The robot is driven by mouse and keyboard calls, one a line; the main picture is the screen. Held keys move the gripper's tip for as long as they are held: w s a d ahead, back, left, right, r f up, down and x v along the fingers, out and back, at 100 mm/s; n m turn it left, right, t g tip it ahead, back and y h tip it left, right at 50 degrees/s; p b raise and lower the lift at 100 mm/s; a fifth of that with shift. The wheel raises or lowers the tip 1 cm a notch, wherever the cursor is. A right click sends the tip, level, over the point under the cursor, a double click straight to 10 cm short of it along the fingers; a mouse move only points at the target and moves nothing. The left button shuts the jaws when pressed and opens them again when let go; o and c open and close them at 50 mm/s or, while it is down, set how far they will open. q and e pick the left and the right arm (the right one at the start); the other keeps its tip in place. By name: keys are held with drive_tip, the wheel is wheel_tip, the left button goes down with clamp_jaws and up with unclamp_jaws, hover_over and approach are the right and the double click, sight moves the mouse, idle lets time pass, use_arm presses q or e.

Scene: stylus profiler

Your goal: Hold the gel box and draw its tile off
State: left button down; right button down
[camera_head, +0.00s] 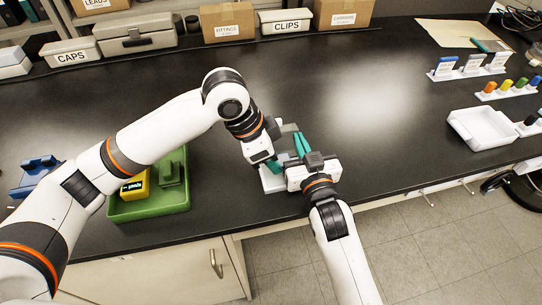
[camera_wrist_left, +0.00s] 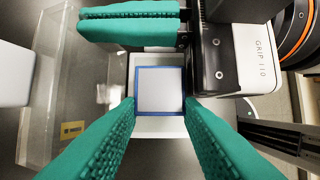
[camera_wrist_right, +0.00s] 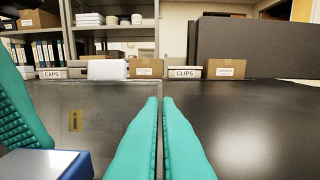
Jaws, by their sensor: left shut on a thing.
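The gel box appears as a small blue-sided square block (camera_wrist_left: 136,91) with a pale grey face in the left wrist view. I cannot tell the tile apart from that face. My left gripper (camera_wrist_left: 158,104) is shut on the box, a teal finger on either side. The box also shows at the lower left of the right wrist view (camera_wrist_right: 45,165). My right gripper (camera_wrist_right: 159,100) has its teal fingers together, with nothing visible between them. In the head view its fingers (camera_head: 302,143) are beside and above the left gripper, which hides the box.
A clear panel with a yellow label (camera_wrist_left: 72,130) stands close beside the box. A pale base (camera_head: 272,180) lies beneath the grippers. A green tray (camera_head: 150,208) is at the left and a white tray (camera_head: 482,128) at the right.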

use_arm(q)
drive_tip(key=shift+d+r, duration=0.25)
drive_tip(key=shift+r, duration=0.15)
use_arm(e)
drive_tip(key=shift+s+a+f, duration=0.1)
drive_tip(key=shift+a+f, duration=0.1)
drive_tip(key=shift+f, duration=0.05)
use_arm(q)
drive_tip(key=shift+r, duration=1.85)
drive_tip(key=shift+a+r, duration=0.1)
drive_tip(key=shift+r, duration=0.3)
drive_tip(key=shift+a+f, duration=0.1)
use_arm(e)
drive_tip(key=shift+d+r, duration=0.15)
drive_tip(key=c, duration=1.6)
unclamp_jaws()
